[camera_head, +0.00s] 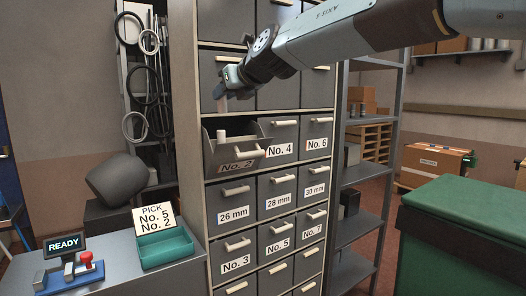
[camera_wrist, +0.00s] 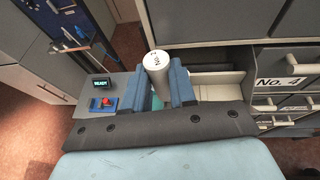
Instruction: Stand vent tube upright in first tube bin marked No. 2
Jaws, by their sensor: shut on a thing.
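The vent tube (camera_wrist: 157,62) is a pale grey cylinder with small dark marking on its end cap. My gripper (camera_wrist: 163,88) is shut on it, with blue fingers on either side. In the head view my gripper (camera_head: 226,88) is in front of the cabinet, above the bin marked No. 2 (camera_head: 238,165). The tube (camera_head: 223,101) hangs from it, roughly upright. The No. 2 bin is tilted open toward me. A short pale cylinder (camera_head: 221,135) shows inside the bin; I cannot tell whether it is a separate piece.
Shut bins No. 4 (camera_head: 281,149) and No. 6 (camera_head: 318,143) are to the right, with more shut bins below. A teal tray (camera_head: 166,248) with a card reading PICK No. 5 No. 2 is on the grey bench. A green-lidded box (camera_head: 470,215) stands at the right.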

